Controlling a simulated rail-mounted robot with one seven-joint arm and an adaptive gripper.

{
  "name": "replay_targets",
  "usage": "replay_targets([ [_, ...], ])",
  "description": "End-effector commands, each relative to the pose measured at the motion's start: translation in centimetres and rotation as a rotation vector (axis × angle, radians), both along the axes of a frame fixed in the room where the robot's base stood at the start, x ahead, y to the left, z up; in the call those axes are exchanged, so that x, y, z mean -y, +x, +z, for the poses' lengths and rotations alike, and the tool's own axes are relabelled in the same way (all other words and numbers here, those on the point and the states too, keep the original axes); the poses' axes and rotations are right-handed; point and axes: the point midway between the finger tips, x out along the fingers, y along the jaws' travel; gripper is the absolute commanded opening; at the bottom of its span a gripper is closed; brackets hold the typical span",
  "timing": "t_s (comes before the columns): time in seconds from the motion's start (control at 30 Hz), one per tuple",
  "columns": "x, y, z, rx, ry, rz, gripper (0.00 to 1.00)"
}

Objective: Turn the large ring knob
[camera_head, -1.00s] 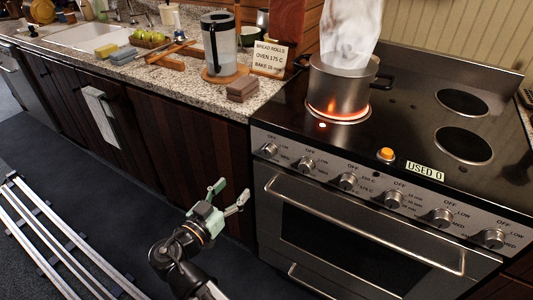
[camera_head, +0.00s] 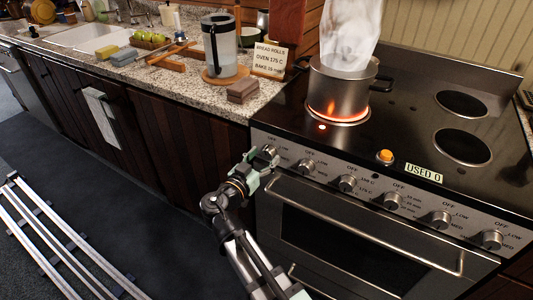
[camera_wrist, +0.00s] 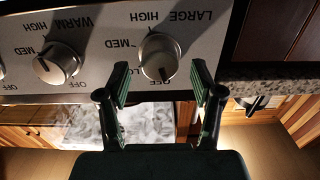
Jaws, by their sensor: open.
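The large ring knob (camera_wrist: 158,57) is a round silver knob on the stove's front panel, marked LARGE, HIGH and MED upside down in the wrist view. It is the leftmost knob (camera_head: 270,151) in the head view, partly covered by my gripper. My gripper (camera_wrist: 161,82) is open, with one finger to each side of the knob's lower part in the wrist view. I cannot tell whether the pads touch it. In the head view my gripper (camera_head: 258,163) is at the panel's left end.
A neighbouring knob (camera_wrist: 57,63) marked WARM sits beside it. More knobs run rightward along the panel. A steaming pot (camera_head: 338,88) stands on a glowing burner. The oven handle (camera_head: 365,226) juts out below the panel. The counter edge lies to the left.

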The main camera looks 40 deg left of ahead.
Motion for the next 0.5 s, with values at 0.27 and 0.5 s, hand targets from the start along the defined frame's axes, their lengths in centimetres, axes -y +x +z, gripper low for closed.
replay_targets([
  [0.27, -0.2, 1.9, 0.0, 0.000, 0.000, 0.000, 0.66],
  [0.5, -0.2, 1.9, 0.0, 0.000, 0.000, 0.000, 0.66],
])
